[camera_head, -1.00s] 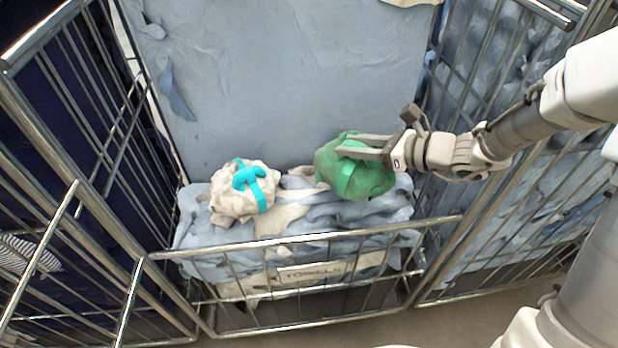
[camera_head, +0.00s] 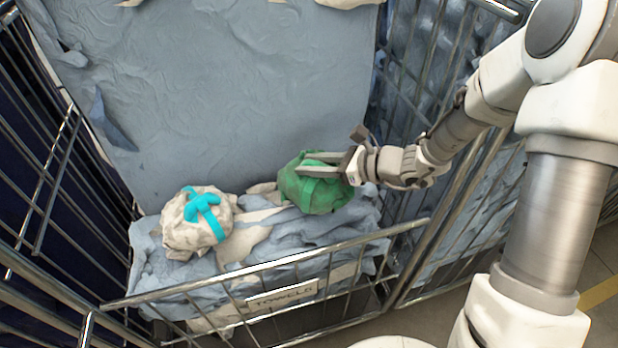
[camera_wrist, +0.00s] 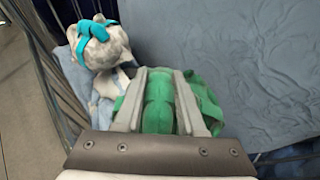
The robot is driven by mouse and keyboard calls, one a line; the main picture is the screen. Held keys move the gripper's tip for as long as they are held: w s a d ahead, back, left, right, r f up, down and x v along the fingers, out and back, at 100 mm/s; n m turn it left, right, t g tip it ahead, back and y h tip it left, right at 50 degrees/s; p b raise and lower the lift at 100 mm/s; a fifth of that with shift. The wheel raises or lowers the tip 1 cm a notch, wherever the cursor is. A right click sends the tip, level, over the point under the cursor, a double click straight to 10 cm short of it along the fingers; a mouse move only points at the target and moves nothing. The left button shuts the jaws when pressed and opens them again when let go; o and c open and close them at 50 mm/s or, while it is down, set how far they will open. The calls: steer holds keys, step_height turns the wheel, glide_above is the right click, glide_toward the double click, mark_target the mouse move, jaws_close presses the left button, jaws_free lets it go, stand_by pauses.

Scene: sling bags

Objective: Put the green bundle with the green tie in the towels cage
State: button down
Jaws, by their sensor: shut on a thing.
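The green bundle with its green tie (camera_head: 318,194) is inside the towels cage, at the right of its opening, at the level of the blue-grey cloth. My gripper (camera_head: 318,165) is shut on the bundle from the right, and its fingers lie along the bundle's upper side. In the wrist view the green bundle (camera_wrist: 158,108) sits between the two fingers (camera_wrist: 158,100). The towels cage (camera_head: 270,264) has a metal front rail and a sign reading TOWELS (camera_head: 282,298). Whether the bundle's underside presses on the cloth is hard to tell.
A cream bundle with a turquoise tie (camera_head: 182,238) lies on the cloth to the left, apart from the green one. It also shows in the wrist view (camera_wrist: 108,50). Blue-grey cloth (camera_head: 345,222) fills the cage below. Barred walls stand on both sides.

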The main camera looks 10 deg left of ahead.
steer(key=shift+f, duration=1.8)
steer(key=shift+f+b, duration=0.15)
steer(key=shift+b, duration=0.2)
steer(key=c, duration=0.5)
jaws_free()
